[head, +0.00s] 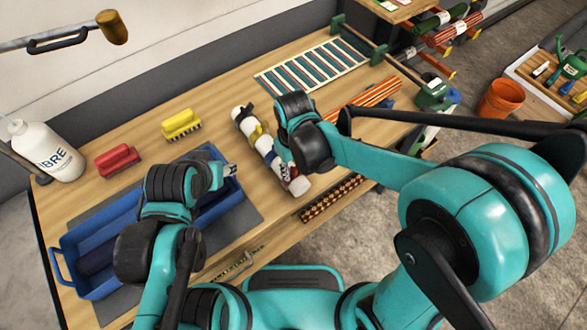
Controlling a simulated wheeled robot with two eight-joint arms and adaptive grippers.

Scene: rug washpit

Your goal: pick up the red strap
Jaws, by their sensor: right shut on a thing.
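A pale roll-shaped row (268,150) with black, yellow and red parts lies slantwise on the wooden bench. The red strap (294,180) appears as a small red patch near its front end, mostly hidden by my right arm. My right gripper (285,160) is at this front end, largely covered by its own wrist. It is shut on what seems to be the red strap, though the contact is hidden. My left gripper (230,169) is above the right part of the blue bin (65,262). Its fingers are too small to tell whether they are open.
A red brush (117,160), a yellow brush (181,125) and a white bottle (48,150) stand on the bench's left part. A striped panel (312,72) and orange-red rods (366,95) lie farther back. An orange bucket (501,100) stands at the right.

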